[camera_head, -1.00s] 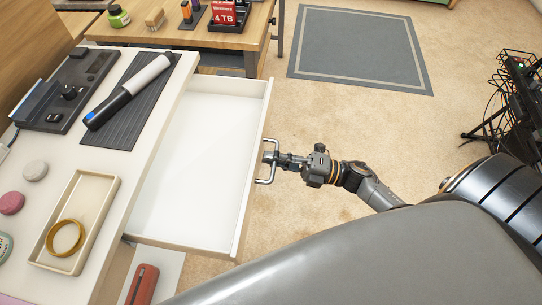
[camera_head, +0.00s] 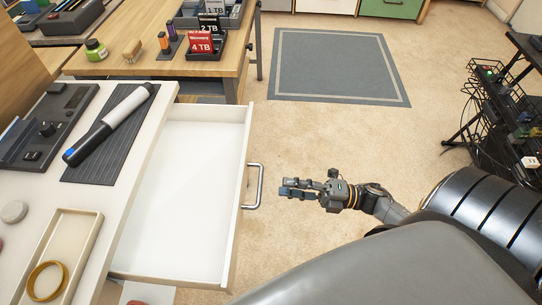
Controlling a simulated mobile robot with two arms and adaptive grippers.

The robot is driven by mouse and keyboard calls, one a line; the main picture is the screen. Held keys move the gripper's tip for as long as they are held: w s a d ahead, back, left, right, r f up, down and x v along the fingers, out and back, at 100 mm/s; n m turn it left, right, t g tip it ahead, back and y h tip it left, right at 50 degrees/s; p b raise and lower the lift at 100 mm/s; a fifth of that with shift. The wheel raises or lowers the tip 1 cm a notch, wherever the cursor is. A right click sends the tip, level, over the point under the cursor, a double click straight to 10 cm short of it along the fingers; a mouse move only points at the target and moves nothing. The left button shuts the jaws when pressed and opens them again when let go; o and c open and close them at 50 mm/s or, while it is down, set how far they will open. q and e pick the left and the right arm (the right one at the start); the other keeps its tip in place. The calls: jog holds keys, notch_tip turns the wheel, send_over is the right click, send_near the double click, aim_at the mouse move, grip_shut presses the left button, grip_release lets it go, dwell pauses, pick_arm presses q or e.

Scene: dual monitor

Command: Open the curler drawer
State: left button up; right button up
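The drawer (camera_head: 175,205) stands pulled out from the white dresser top (camera_head: 122,192), and its white inside is empty. Its metal bar handle (camera_head: 259,186) is on the front panel, on the drawer's right side. My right gripper (camera_head: 283,187) is to the right of the handle, apart from it, with its fingers pointing left and a gap between them. It holds nothing. A white and black curler-like wand (camera_head: 112,124) lies on a dark ribbed mat (camera_head: 95,160) on the dresser top. My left gripper is not in view.
A beige tray (camera_head: 90,222) with a gold ring (camera_head: 47,280) lies on the dresser top. A wooden desk (camera_head: 120,65) with drive boxes (camera_head: 205,43) stands behind. A black wire rack (camera_head: 490,120) is at the right. Open floor lies around the grey rug (camera_head: 338,65).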

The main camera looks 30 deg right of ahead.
jog(key=v, duration=0.3)
jog(key=shift+s+d+f, duration=0.1)
jog(key=shift+s+d, duration=0.05)
jog(key=shift+d, duration=0.1)
dwell(0.4)
